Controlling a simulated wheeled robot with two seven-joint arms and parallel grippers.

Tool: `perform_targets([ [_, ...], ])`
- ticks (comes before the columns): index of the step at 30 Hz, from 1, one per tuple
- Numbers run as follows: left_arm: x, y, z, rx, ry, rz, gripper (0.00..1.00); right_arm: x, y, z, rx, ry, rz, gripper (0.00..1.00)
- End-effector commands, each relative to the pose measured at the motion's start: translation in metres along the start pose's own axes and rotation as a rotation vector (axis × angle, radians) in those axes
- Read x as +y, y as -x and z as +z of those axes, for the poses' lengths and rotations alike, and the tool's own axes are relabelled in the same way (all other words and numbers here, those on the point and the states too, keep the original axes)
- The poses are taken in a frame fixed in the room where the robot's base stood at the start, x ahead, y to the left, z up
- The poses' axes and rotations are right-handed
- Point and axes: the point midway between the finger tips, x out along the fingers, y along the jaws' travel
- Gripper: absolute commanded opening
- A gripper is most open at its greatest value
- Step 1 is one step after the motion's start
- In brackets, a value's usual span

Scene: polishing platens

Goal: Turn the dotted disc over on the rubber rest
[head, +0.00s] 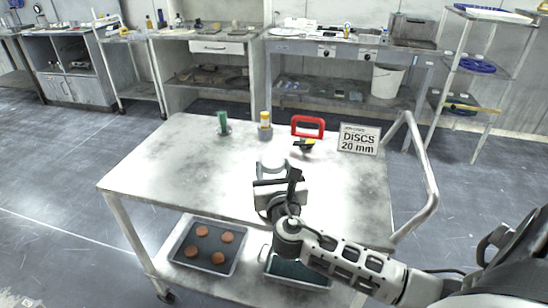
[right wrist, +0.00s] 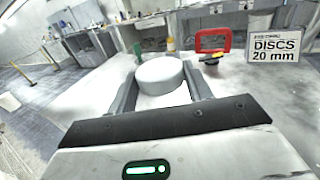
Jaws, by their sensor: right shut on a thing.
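A thick pale grey round disc (right wrist: 160,72) is between the two fingers of my right gripper (right wrist: 163,84) in the right wrist view. The fingers are shut on its sides. No dots show on the face I see. In the head view my right gripper (head: 272,171) is over the front middle of the white table (head: 190,160), and its own body hides much of the disc. I cannot tell how high the disc is above the table. I cannot make out the rubber rest. My left gripper is not in view.
Behind the gripper stand a green bottle (head: 223,124), a yellow-topped bottle (head: 265,122), a red frame (head: 308,126), a small yellow-and-black item (head: 304,145) and a "DISCS 20 mm" sign (head: 359,139). A tray (head: 208,244) with brown discs is on the lower shelf. The table's left side is clear.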

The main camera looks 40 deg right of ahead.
Motion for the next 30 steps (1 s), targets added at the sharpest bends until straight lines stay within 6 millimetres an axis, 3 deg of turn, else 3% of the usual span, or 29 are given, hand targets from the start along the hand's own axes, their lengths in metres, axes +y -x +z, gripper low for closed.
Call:
perform_targets([
  [19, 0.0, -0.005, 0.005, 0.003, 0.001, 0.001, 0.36, 0.001, 0.0, -0.055, -0.002, -0.005, 0.001, 0.29],
  [30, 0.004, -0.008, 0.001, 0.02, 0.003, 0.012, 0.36, 0.001, 0.0, -0.069, -0.003, -0.006, 0.001, 0.29],
])
